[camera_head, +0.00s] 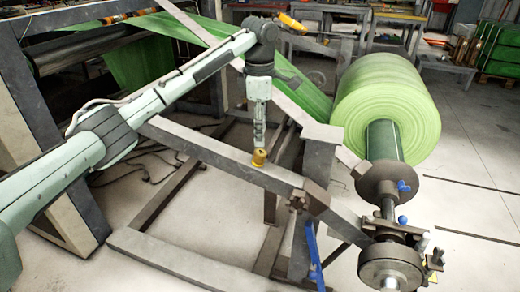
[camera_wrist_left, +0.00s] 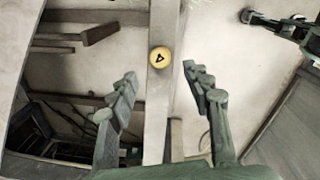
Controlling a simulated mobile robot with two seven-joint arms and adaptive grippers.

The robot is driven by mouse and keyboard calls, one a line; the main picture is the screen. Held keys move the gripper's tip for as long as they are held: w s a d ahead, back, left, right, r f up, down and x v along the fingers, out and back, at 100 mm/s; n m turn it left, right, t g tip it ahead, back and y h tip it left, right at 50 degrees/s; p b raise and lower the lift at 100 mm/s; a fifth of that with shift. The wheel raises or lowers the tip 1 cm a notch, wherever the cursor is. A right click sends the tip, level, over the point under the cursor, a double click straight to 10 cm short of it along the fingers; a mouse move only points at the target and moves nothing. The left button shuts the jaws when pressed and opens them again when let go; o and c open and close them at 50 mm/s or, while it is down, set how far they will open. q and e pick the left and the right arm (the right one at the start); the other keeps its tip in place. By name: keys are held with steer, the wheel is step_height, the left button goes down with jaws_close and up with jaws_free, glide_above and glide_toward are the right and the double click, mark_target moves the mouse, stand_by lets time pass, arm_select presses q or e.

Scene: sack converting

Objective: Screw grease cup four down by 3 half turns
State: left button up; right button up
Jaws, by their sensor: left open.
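Grease cup four is a small yellow cup (camera_head: 259,157) on top of the grey frame beam, and it looks upright. In the left wrist view its round yellow cap (camera_wrist_left: 160,57) carries a dark mark that looks like a 4. My left gripper (camera_head: 260,146) points down right above the cup. In the left wrist view my left gripper (camera_wrist_left: 160,76) has its fingers apart, with the cap showing in the gap just beyond the tips. I cannot tell the exact height between tips and cap. My right gripper does not show in the head view.
The grey beam (camera_head: 205,150) runs under the cup. A large green roll (camera_head: 385,105) sits on a shaft with a grey disc (camera_head: 383,183) to the right. A blue lever (camera_head: 313,255) stands below the beam. Open floor (camera_head: 450,215) lies at the right.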

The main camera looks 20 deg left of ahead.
mark_target(260, 152)
arm_select(q)
steer(key=f, duration=0.6)
steer(key=shift+w+a+f, duration=0.1)
steer(key=shift+w+f, duration=0.1)
steer(key=shift+f, duration=0.1)
jaws_close()
